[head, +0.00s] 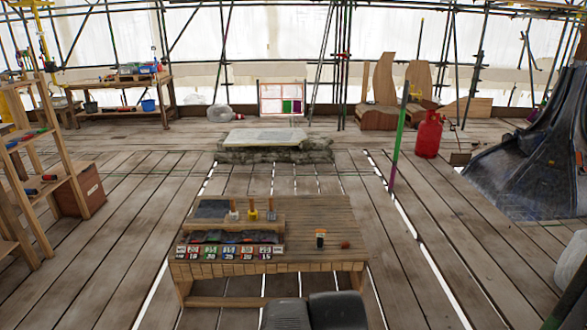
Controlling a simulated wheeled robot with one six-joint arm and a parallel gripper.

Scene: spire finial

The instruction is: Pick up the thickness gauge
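A small upright object (320,238), dark with an orange and pale part, stands on the right half of the low wooden workbench (315,212). It may be the thickness gauge, but it is too small to tell. A small reddish-brown lump (345,244) lies just to its right. My gripper is not in view, so its state does not show.
The bench's left half holds a raised shelf with small items and a row of labelled bins (230,251). Wooden shelves (45,160) stand at left. A red gas cylinder (428,134) and a dark spire-like form (530,150) are at right.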

